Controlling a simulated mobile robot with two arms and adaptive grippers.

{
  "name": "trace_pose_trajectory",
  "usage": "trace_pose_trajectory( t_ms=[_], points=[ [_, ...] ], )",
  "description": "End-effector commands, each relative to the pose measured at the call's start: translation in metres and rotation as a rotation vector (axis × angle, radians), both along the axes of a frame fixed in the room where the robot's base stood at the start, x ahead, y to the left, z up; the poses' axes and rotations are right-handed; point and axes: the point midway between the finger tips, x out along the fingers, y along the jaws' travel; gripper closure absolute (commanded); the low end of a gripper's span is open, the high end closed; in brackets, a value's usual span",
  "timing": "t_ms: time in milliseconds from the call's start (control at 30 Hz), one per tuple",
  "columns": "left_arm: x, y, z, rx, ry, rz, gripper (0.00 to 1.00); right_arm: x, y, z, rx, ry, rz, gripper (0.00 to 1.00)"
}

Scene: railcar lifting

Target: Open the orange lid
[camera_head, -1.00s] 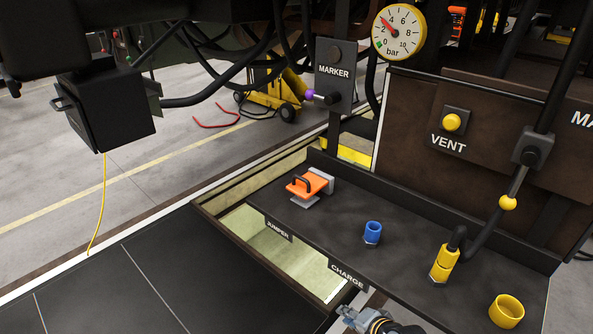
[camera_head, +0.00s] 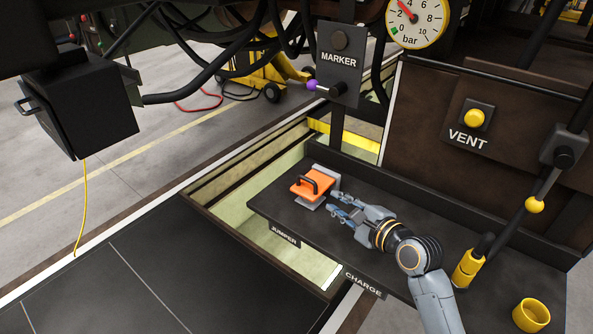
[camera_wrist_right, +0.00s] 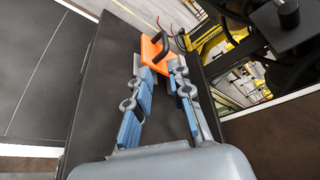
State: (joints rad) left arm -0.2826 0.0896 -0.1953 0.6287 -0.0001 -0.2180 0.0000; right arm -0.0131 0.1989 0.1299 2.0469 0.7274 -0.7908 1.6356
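The orange lid (camera_head: 309,184) with its dark handle lies closed on a grey base on the dark shelf (camera_head: 270,206), at the shelf's far left end above the JUMPER label. My right gripper (camera_head: 338,204) is just right of the lid, with its fingers pointing at it. I cannot tell whether a fingertip touches the lid. My left gripper is not in view.
On the shelf's right part stand a yellow connector (camera_head: 468,268) with a black hose and a yellow cup (camera_head: 531,316). A MARKER panel (camera_head: 339,65) and a pressure gauge (camera_head: 417,20) rise behind. My right arm hides part of the shelf. An open gap lies left of the shelf.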

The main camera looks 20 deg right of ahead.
Motion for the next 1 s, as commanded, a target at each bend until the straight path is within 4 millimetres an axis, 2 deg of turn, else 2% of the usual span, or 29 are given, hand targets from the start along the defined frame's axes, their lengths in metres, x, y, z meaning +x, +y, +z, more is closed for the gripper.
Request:
trace_pose_trajectory(
  t_ms=[100, 167, 400, 533, 667, 800, 900, 1000],
  points=[
    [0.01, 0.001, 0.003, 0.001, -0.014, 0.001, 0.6, 0.009, -0.001, 0.005, 0.041, -0.006, -0.012, 0.79],
    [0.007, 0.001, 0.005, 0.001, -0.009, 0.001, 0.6, 0.016, 0.001, 0.004, 0.042, -0.005, -0.012, 0.79],
    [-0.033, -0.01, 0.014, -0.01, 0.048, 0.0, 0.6, 0.058, 0.016, -0.005, 0.039, -0.005, -0.012, 0.79],
    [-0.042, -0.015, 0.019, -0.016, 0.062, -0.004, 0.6, 0.082, 0.025, -0.011, 0.039, -0.003, -0.011, 0.79],
    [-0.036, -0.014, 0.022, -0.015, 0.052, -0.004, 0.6, 0.102, 0.031, -0.017, 0.037, -0.005, -0.012, 0.79],
    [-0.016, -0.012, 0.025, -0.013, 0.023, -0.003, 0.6, 0.119, 0.037, -0.021, 0.037, -0.006, -0.011, 0.79],
    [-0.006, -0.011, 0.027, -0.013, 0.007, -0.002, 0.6, 0.126, 0.04, -0.024, 0.036, -0.005, -0.012, 0.79],
    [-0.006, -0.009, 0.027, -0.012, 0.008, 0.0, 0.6, 0.13, 0.041, -0.025, 0.036, -0.006, -0.012, 0.79]
  ],
)
